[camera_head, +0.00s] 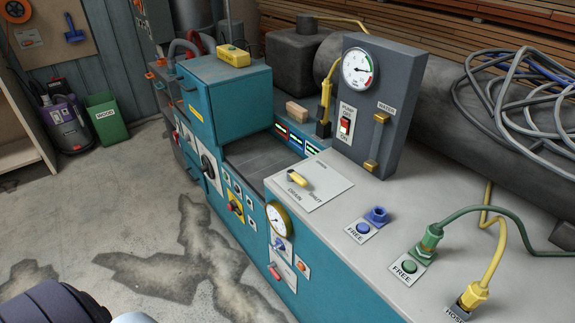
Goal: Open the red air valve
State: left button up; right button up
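A small red handle (275,271) sits on a white plate low on the front of the teal machine (340,299), below a yellow-rimmed gauge (279,221). It looks like the red air valve, but its label is too small to read. A dark ribbed part at the lower left edge appears to be part of my arm. No fingertips of my left or right gripper show in the head view.
A red knob on yellow (235,208) sits further left. The floor in front is clear.

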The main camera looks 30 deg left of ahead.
aim_at(271, 267)
jog(key=u, duration=1.1)
